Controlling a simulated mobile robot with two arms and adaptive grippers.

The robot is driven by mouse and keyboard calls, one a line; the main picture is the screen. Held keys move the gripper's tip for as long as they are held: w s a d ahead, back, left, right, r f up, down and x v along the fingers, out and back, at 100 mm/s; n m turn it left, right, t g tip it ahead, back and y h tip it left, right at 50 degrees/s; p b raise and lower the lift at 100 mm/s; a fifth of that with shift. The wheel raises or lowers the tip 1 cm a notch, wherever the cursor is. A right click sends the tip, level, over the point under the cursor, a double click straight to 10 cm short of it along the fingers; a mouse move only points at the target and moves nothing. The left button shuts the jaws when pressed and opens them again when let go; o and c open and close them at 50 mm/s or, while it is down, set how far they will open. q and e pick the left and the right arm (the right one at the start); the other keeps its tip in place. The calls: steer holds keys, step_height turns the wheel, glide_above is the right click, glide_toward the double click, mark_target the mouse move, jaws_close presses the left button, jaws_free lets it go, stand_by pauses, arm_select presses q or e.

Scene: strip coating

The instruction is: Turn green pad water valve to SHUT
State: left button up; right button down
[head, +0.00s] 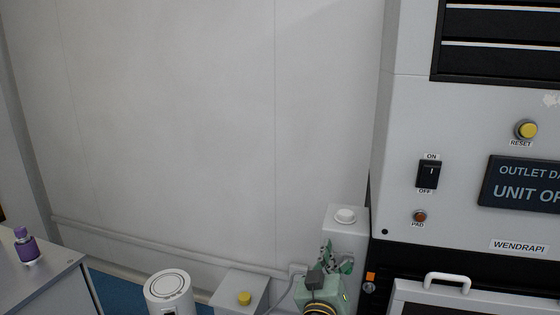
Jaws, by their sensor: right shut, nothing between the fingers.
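A small green part (345,264), which looks like the green valve handle, shows low in front of a white box-shaped post. It is partly covered by my right gripper, and its exact position and any OPEN or SHUT marking cannot be made out. My right gripper (315,272) is at the bottom of the head view, just in front of and below the green part. It is shut and empty. Whether it touches the green part cannot be told. My left gripper is not in view.
The white post (346,232) has a round white cap. The machine panel (405,130) stands at right, above a handle (447,280). A white canister (169,290), a box with a yellow button (244,298) and a cabinet holding a purple bottle (26,246) stand to the left.

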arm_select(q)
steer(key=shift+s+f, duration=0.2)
arm_select(e)
step_height(320, 180, down, 3)
steer(key=shift+s+g, duration=0.1)
steer(key=shift+g, duration=0.2)
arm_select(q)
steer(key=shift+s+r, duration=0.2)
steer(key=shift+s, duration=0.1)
arm_select(e)
steer(key=v, duration=0.6)
steer(key=shift+s+r, duration=0.2)
